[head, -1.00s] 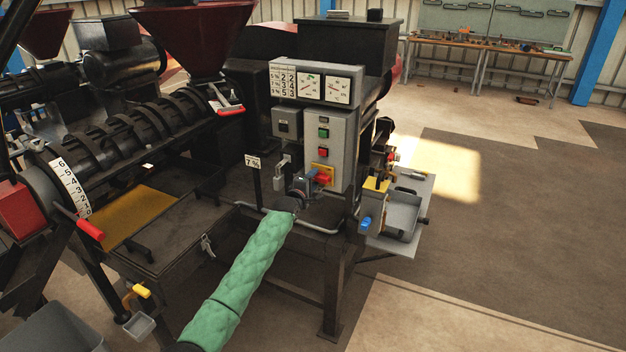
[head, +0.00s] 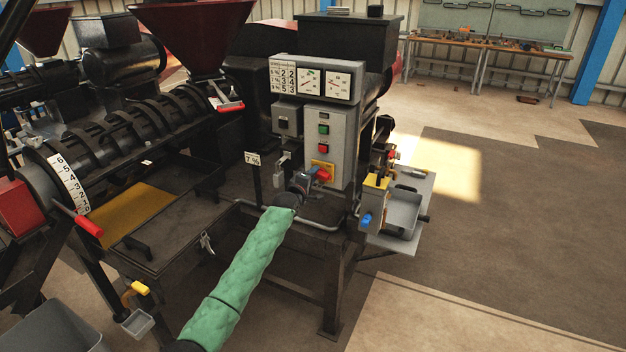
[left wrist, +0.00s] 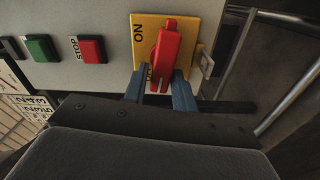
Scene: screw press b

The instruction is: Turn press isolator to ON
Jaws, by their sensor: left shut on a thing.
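The press isolator is a red rotary handle (left wrist: 166,55) on a yellow plate (left wrist: 199,30) marked ON, at the bottom of the grey control box (head: 341,132). In the head view the red handle (head: 322,174) shows just beyond my left gripper (head: 311,178). In the left wrist view my left gripper (left wrist: 160,88) has its blue fingers on either side of the handle's near end, shut on it. The handle lies along the finger direction and covers part of the plate's lettering. My right gripper is not in view.
A green button (left wrist: 41,48) and a red STOP button (left wrist: 91,49) sit beside the isolator on the box. A grey pipe (head: 315,227) runs below. A side shelf with a grey tray (head: 403,214) stands to the right. Open floor lies further right.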

